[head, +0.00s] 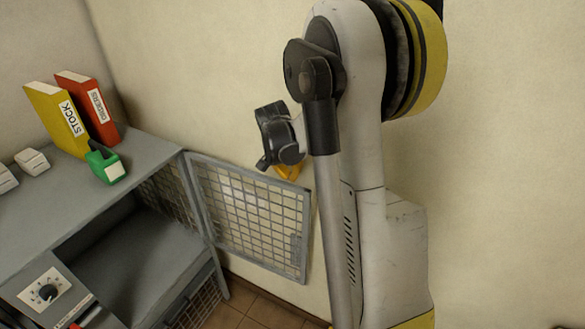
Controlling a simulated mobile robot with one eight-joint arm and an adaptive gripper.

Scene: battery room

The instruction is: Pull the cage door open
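The cage door (248,212) is a grey-framed wire mesh panel right of the grey cabinet (165,150). Its left edge meets the cabinet's corner post. The panel stands swung out from the cabinet, in front of the cream wall, and the compartment (135,250) beside it shows open. A small dark latch-like plate (296,240) sits near the door's free right edge. My gripper end (279,140) is dark and partly hidden by my arm, above the door's top edge in the picture. Its fingertips cannot be made out clearly, and I see nothing held. Contact with the door cannot be told.
On the cabinet top stand a yellow STOCK binder (58,118), a red binder (88,107), a green tape dispenser (105,163) and small white blocks (32,161). A dial panel (44,291) is at lower left. The wall is close behind the door; brown tiled floor (255,301) lies below.

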